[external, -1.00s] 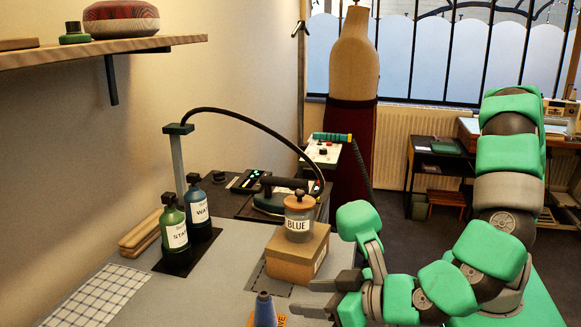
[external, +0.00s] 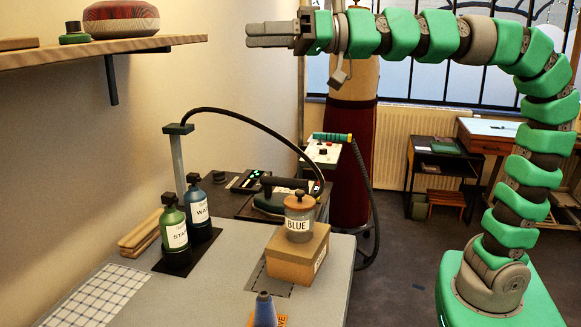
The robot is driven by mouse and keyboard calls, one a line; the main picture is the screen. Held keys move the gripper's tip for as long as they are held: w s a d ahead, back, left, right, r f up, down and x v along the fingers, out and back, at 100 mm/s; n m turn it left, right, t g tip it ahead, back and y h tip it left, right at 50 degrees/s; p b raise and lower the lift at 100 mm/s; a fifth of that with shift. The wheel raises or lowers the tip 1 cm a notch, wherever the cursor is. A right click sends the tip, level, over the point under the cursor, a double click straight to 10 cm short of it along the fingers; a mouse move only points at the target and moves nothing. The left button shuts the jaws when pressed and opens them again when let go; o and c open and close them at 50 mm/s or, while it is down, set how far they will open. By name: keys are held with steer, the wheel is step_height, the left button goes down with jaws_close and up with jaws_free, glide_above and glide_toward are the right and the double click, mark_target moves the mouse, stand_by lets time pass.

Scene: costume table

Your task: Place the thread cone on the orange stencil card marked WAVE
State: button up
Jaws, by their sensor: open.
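The blue thread cone (external: 264,310) stands upright at the bottom edge of the external view, its lower part cut off by the frame. The orange stencil card (external: 283,320) shows as a small strip at the cone's right. The cone appears to be on or directly in front of the card; its base is out of frame, so I cannot tell exactly. My gripper (external: 250,35) is open and empty, raised high above the table and pointing left, well away from the cone.
A cardboard box (external: 297,259) bears a jar labelled BLUE (external: 299,218). Green (external: 174,228) and blue (external: 197,206) bottles stand in a dark tray at left. An iron (external: 267,200) sits behind. A wall shelf (external: 110,50) is at upper left. The table's front middle is clear.

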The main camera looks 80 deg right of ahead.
steer(key=s+d+r+h, duration=0.1)
steer(key=s+d+h, duration=0.1)
steer(key=d, duration=0.4)
steer(key=s+d+r+h, duration=0.1)
steer(key=s+d+h, duration=0.1)
steer(key=d, duration=0.4)
steer(key=s+d+r+g+h, duration=0.1)
steer(key=s+d+h, duration=0.1)
steer(key=d, duration=0.4)
steer(key=shift+s+m+h, duration=0.3)
steer(key=shift+s, duration=0.5)
steer(key=shift+r, duration=0.15)
